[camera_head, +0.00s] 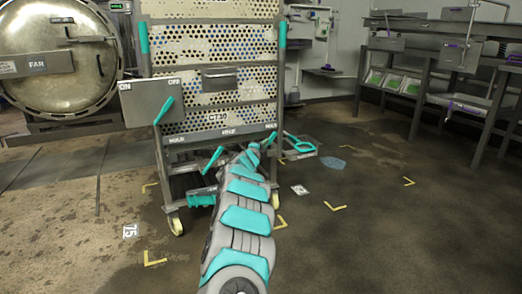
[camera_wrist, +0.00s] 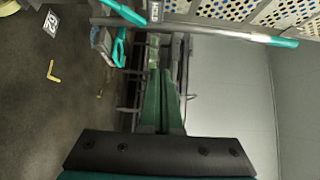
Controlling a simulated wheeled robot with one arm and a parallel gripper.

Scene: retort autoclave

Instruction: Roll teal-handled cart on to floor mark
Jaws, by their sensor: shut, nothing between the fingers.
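The cart (camera_head: 215,88) stands upright, with perforated metal panels and teal grips on its posts. Its pale yellow front casters (camera_head: 176,225) rest on the floor. Its panels also show at the top right of the wrist view (camera_wrist: 235,8), with a teal-ended bar (camera_wrist: 284,42). Yellow corner marks lie on the floor, one at front left (camera_head: 154,259) and one farther right (camera_head: 408,182). My gripper (camera_head: 246,156) is at the cart's lower front. In the wrist view its dark green fingers (camera_wrist: 163,75) are together and empty. Whether they touch the cart is unclear.
A round autoclave door (camera_head: 60,65) stands at the back left. A metal rack (camera_head: 430,70) is at the right. A teal-handled item (camera_head: 300,147) lies low beside the cart. A numbered floor tag (camera_head: 130,232) is at left. Open floor lies right and front.

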